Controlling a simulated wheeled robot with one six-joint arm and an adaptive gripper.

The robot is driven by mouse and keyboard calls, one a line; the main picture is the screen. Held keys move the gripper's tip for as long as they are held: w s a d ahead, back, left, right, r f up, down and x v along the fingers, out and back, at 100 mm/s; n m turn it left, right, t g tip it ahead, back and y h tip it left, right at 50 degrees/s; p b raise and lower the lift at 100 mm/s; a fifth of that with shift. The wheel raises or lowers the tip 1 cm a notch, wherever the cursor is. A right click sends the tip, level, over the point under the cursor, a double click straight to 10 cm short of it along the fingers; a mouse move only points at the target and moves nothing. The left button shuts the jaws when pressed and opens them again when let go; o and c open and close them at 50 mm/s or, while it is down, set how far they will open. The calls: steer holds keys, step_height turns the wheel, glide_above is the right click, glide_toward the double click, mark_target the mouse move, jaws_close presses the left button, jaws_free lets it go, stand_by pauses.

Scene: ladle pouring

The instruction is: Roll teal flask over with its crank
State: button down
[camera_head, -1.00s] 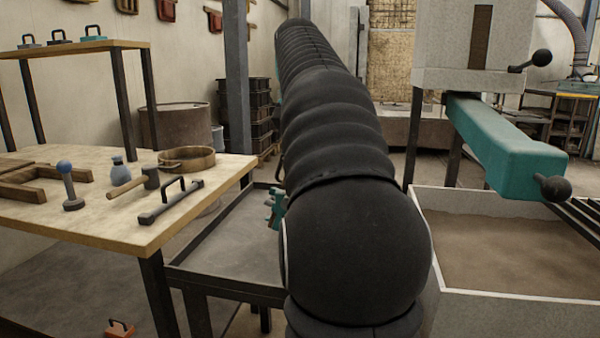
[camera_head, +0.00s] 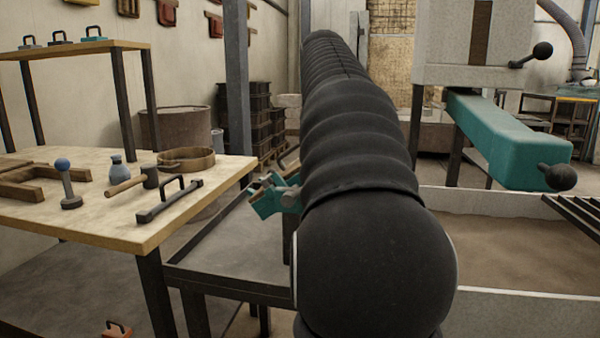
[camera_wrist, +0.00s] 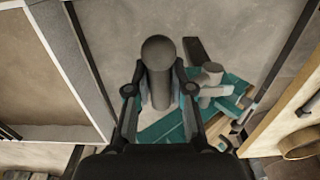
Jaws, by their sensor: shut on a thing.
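The teal flask (camera_head: 265,200) shows in part in the head view, left of my arm and over the grey metal bench; my arm hides the rest. In the wrist view the teal flask (camera_wrist: 235,88) lies below and to the right of my gripper (camera_wrist: 160,95), tilted, with grey fittings on it. My gripper's two fingers are shut on a dark grey, round-topped cylindrical grip (camera_wrist: 159,62), which looks like the crank's handle. How it joins the flask is hidden. In the head view my gripper is hidden behind my arm.
The grey metal bench (camera_head: 225,262) has a raised rim. A wooden table (camera_head: 100,215) with tools stands left. A sand bin (camera_head: 480,292) lies right, under a teal beam (camera_head: 510,140) with a dark ball knob (camera_head: 560,177).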

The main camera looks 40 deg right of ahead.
step_height(320, 180, down, 6)
steer(key=s+d+b, duration=0.1)
steer(key=b, duration=0.2)
steer(key=shift+s, duration=0.3)
stand_by(0.5)
steer(key=c, duration=0.7)
jaws_free()
steer(key=shift+d, duration=0.15)
steer(key=shift+r, duration=0.1)
steer(key=shift+r, duration=0.1)
steer(key=r+p, duration=0.2)
steer(key=s+a+r+p, duration=0.1)
steer(key=r, duration=0.1)
steer(key=a+r+p, duration=0.1)
steer(key=r+p, duration=0.1)
steer(key=r, duration=0.1)
steer(key=shift+s+a+p, duration=0.25)
steer(key=shift+s+p, duration=0.1)
steer(key=shift+s, duration=0.05)
